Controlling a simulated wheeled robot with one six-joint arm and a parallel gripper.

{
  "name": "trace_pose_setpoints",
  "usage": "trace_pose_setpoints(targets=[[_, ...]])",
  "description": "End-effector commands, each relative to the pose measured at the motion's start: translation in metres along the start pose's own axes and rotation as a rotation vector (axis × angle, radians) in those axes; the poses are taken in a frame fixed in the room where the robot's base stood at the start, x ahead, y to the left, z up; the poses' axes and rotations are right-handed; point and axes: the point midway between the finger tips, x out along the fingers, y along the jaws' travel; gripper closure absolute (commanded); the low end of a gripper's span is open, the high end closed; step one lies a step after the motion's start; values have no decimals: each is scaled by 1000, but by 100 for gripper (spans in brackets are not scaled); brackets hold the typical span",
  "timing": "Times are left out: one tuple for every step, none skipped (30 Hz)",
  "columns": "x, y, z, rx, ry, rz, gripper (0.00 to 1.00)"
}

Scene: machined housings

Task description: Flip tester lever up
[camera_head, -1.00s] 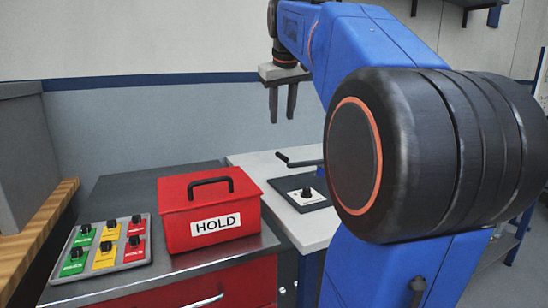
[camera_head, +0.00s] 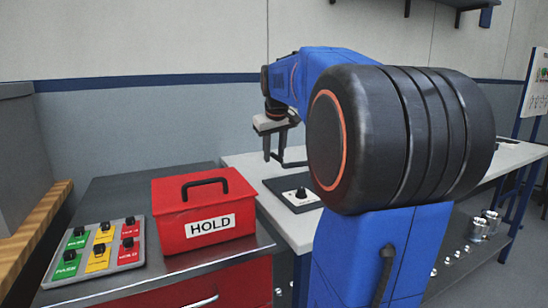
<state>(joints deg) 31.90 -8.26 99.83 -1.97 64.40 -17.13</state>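The tester (camera_head: 281,185) is a dark flat plate with a black knob on a white dial, lying on the pale bench. A dark lever (camera_head: 296,164) shows just behind it, lying low and nearly level; its right part is hidden behind my arm. My gripper (camera_head: 274,160) points down with its two dark fingers apart and nothing visible held between them. The fingertips are at the lever's left end in the picture; I cannot tell whether they touch it.
A red HOLD box (camera_head: 206,221) with a black handle stands on the dark cabinet top at left. Beside it is a tray (camera_head: 127,259) of green, yellow and red labelled blocks with black knobs. Metal cylinders (camera_head: 485,226) sit on a lower shelf at right. My arm blocks much of the bench.

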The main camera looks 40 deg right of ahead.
Motion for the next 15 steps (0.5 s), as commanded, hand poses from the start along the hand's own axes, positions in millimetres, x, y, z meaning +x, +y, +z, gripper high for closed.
trace_pose_setpoints(targets=[[6, 0, 1, 0, -2, -1, 68], [9, 0, 1, 0, -3, -1, 68], [12, 0, 0, 0, -2, -1, 68], [14, 0, 0, 0, -2, 0, 68], [15, 0, 0, 0, -1, 0, 68], [17, 0, 0, 0, -1, 0, 68], [18, 0, 0, 0, -1, 0, 68], [19, 0, 0, 0, -1, 0, 68], [19, 0, 0, 0, -1, 0, 68], [20, 0, 0, 0, -1, 0, 68], [20, 0, 0, 0, -1, 0, 68], [20, 0, 0, 0, -1, 0, 68], [20, 0, 0, 0, -1, 0, 68], [20, 0, 0, 0, -1, 0, 68], [20, 0, 0, 0, -1, 0, 68]])
